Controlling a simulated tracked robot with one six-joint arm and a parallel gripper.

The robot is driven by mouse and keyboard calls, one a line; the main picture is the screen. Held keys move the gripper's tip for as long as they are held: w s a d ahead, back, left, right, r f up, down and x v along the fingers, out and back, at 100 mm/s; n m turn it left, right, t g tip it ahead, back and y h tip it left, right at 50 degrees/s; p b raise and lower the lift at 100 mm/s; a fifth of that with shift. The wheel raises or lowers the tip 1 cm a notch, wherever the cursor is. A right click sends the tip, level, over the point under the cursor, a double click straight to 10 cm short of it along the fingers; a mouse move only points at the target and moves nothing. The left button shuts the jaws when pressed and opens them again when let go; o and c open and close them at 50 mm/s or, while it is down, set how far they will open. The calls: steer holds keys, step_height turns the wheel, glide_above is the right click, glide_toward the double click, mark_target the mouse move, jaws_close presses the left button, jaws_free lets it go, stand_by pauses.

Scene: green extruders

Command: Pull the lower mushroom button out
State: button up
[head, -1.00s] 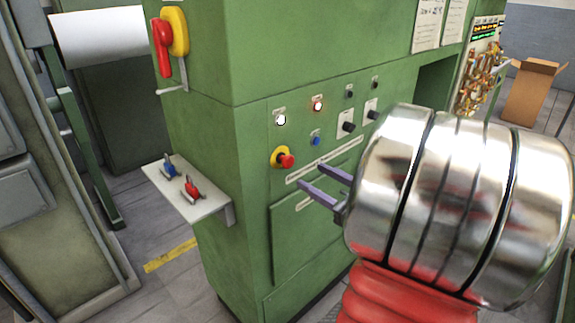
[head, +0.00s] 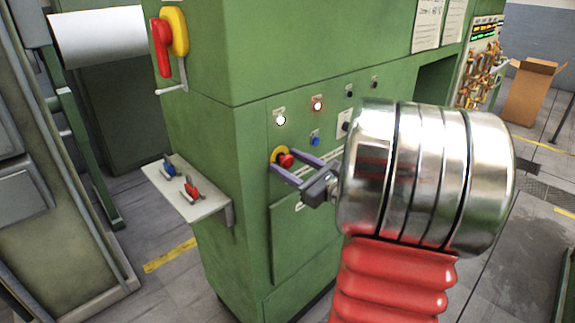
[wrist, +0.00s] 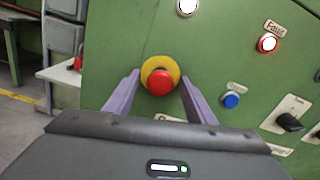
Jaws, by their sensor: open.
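The lower mushroom button (head: 285,160) is a red knob on a yellow round base on the green cabinet front. It also shows in the wrist view (wrist: 160,83), in the upper middle. My gripper (head: 278,166) is open, with its two purple fingers pointing at the panel. Whether the fingertips reach as deep as the red knob I cannot tell. Nothing is held.
A lit white lamp (head: 281,120), a lit red lamp (head: 317,104) and a blue button (head: 314,140) are close by on the panel. A small shelf (head: 200,205) with red and blue padlocks juts out at left. A red and yellow switch (head: 170,45) is higher up.

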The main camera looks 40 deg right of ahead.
jaws_close()
stand_by(0.7)
